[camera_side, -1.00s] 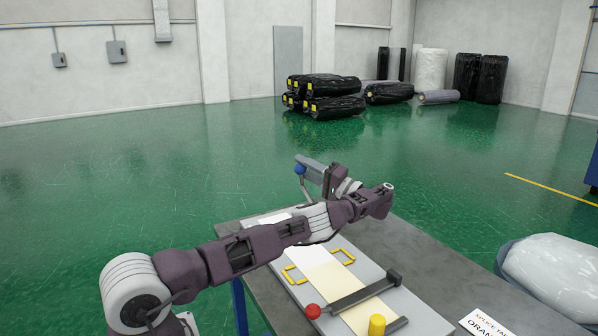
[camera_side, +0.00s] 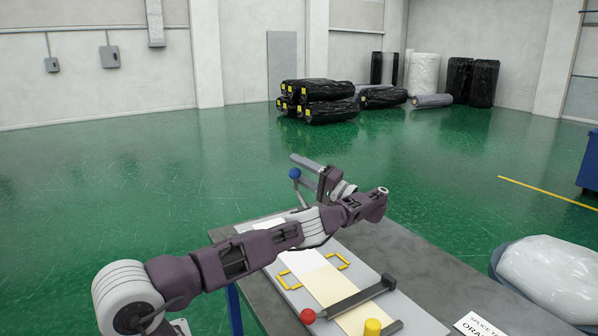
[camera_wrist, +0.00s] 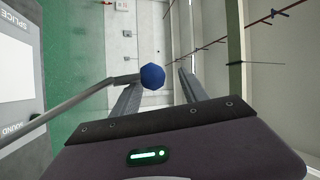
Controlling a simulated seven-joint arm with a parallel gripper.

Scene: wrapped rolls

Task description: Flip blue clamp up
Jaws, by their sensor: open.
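The blue clamp's round blue knob (camera_side: 295,173) stands raised above the far end of the work board, on a thin grey lever that rises from the board. My gripper (camera_side: 301,164) is at the knob, with its grey fingers pointing left in the side view. In the wrist view the knob (camera_wrist: 152,76) shows at the opening between my two spread fingers, closer to the left finger. The fingers are open, and I cannot tell whether one touches the knob. My arm hides the clamp's base and most of its bar in the side view.
A red-knobbed clamp (camera_side: 307,316) lies with its dark bar across the pale strip (camera_side: 319,283).

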